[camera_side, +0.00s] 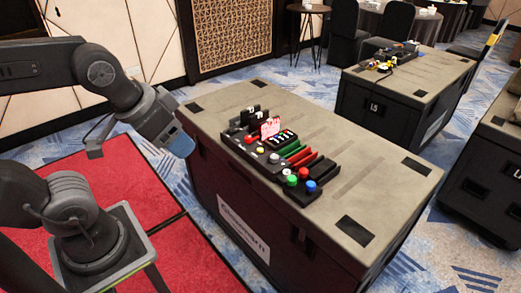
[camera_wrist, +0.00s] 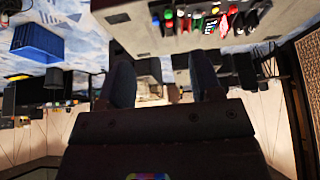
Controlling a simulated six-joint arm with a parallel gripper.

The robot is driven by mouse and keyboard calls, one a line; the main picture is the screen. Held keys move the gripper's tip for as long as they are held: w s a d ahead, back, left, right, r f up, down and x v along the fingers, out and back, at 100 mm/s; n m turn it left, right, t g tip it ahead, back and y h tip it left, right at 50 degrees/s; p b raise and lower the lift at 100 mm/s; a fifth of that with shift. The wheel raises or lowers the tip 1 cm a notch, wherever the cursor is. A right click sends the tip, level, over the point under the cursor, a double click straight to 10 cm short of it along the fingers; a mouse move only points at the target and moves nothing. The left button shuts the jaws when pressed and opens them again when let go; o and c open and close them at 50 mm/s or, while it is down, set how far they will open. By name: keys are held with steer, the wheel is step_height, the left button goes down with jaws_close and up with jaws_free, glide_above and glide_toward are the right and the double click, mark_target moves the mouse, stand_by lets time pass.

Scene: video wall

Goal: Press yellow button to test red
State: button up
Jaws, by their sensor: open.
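A dark test panel (camera_side: 270,165) lies on the grey-topped case, with several coloured buttons, small red and green blocks and a bright red lit display (camera_side: 270,128). A small pale yellowish spot (camera_side: 259,150) on the panel may be the yellow button; it is too small to be sure. A green button (camera_side: 292,180), a red button (camera_side: 303,172) and a blue button (camera_side: 310,186) sit at its near end. My gripper (camera_side: 181,146) hangs left of the case, clear of the panel. In the wrist view my gripper (camera_wrist: 163,66) is open, with nothing held between its two dark fingers.
The case (camera_side: 370,184) has a flat top with free room around the panel. A second case (camera_side: 420,80) with loose items stands behind it. A red carpet (camera_side: 110,190) lies under my arm. A blue crate (camera_wrist: 38,40) shows in the wrist view.

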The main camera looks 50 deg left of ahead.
jaws_close()
stand_by(0.3)
stand_by(1.2)
